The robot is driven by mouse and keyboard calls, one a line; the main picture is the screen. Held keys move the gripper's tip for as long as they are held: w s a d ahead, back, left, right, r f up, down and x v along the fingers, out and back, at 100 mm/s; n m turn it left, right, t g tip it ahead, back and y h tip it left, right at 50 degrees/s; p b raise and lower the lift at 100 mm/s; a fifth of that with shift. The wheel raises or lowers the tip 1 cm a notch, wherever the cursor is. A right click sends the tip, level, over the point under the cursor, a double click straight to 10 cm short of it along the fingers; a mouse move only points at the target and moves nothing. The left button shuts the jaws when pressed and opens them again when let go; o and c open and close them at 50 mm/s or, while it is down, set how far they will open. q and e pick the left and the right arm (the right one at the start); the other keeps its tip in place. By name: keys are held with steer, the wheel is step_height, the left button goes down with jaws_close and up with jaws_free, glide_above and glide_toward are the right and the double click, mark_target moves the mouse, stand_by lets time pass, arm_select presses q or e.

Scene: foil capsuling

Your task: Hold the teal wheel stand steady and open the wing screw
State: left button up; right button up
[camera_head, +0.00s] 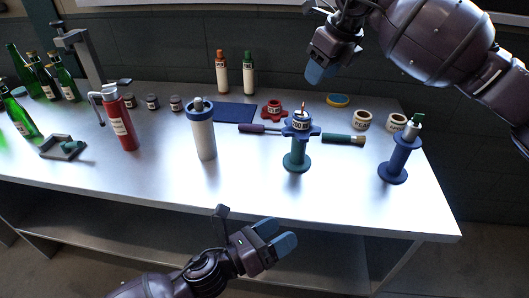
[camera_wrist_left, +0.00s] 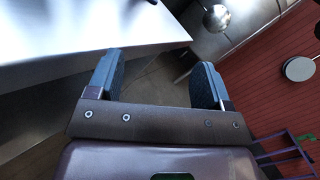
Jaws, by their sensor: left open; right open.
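The teal wheel stand (camera_head: 296,160) stands upright near the front of the table, right of centre. A blue lobed wheel (camera_head: 289,132) sits on top, with a labelled roll (camera_head: 301,121) and a small orange upright piece (camera_head: 303,106) above it. I cannot tell whether that piece is the wing screw. My left gripper (camera_head: 275,236) is open and empty, in front of and below the table edge. It also shows in the left wrist view (camera_wrist_left: 160,72), with nothing between its fingers. My right gripper (camera_head: 319,73) is open, above the table's back, apart from the stand.
A blue stand with a bottle (camera_head: 398,162) is to the right, and a white-and-blue cylinder (camera_head: 203,135) to the left. A dark-handled tool (camera_head: 252,128) and a green brush (camera_head: 340,139) lie beside the teal stand. A red lobed piece (camera_head: 273,107) is behind it.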

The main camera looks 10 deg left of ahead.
arm_select(q)
steer(key=w+a+r+m+t, duration=0.1)
steer(key=w+a+r, duration=0.1)
steer(key=w+r, duration=0.35)
steer(key=w+a+r+m+t, duration=0.1)
steer(key=w+a+r+m, duration=0.1)
steer(key=w, duration=0.6)
steer(key=m+g, duration=0.3)
glide_toward(293, 142)
steer(key=shift+w+d+r+y, duration=0.1)
steer(key=shift+d+r+y, duration=0.25)
steer(key=shift+d, duration=0.3)
steer(key=shift+w+d, duration=0.25)
steer(key=shift+w, duration=0.15)
steer(key=x, duration=1)
steer(key=shift+c, duration=0.3)
steer(key=c, duration=1.3)
steer(key=shift+o, duration=0.2)
